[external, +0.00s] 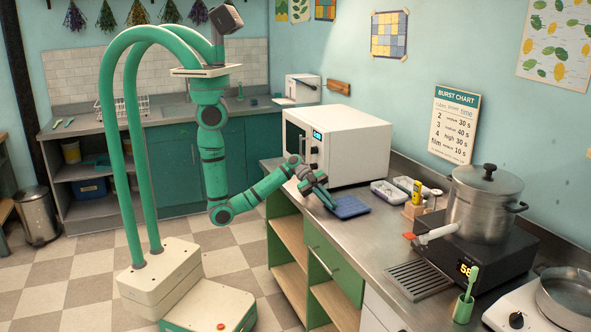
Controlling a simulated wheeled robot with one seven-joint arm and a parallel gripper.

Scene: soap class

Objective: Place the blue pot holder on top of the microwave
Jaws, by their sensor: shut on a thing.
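The blue pot holder (350,207) is a dark blue flat square on the steel counter, in front of and a little right of the microwave. The microwave (342,145) is white with a dark front, a small lit display and a clear, flat top. My gripper (328,205) reaches down to the left edge of the pot holder and is shut on it. The pot holder looks flat, at or very near the counter surface; I cannot tell whether it touches. The fingertips are small and partly merge with the pot holder.
Right of the pot holder are silicone trays (390,192) and a wooden holder with a yellow bottle (416,193). A large steel pot (482,205) stands on a black hot plate (474,255) further right. A drain grille (419,279) lies near the counter's front edge.

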